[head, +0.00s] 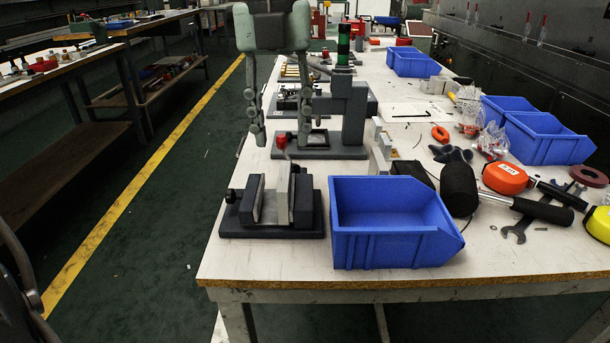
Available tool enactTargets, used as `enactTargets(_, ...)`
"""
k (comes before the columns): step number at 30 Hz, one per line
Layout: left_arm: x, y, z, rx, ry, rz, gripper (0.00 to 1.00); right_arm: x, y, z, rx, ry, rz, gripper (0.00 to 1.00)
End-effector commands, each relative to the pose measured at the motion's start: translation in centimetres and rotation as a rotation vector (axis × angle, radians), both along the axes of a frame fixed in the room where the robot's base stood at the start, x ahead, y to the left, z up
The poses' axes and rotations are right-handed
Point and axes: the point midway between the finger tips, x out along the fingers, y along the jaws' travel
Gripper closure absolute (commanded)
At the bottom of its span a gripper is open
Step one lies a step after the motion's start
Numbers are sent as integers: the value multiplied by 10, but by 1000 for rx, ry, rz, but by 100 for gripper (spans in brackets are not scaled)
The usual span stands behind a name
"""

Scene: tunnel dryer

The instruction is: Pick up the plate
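A pale grey, flat plate-like piece (283,202) shows between the fixture's dark jaws. I cannot tell for certain that it is a separate plate. The fingertips are above this piece in the picture and apart from it.
An open blue bin (388,250) stands right of the fixture. A press-like device (354,118) with a red knob stands behind it, close to the fingers. A black mallet (459,189), wrenches and more blue bins lie on the right of the white bench (265,262).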

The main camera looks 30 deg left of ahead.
Motion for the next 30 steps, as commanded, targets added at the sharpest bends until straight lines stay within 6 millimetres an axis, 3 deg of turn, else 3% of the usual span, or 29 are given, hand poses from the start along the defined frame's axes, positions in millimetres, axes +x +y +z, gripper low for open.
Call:
enactTargets(12,0,0,-47,25,17,0,62,-1,0,5,-1,-4,1,59)
enactTargets(18,1,0,-72,24,11,1,62,-2,-1,-3,-1,9,-1,59)
enactTargets(26,2,0,-75,24,8,2,62,0,0,-2,-1,3,0,59)
enactTargets(30,2,0,-75,24,7,2,77,1,0,-1,0,-1,0,59)
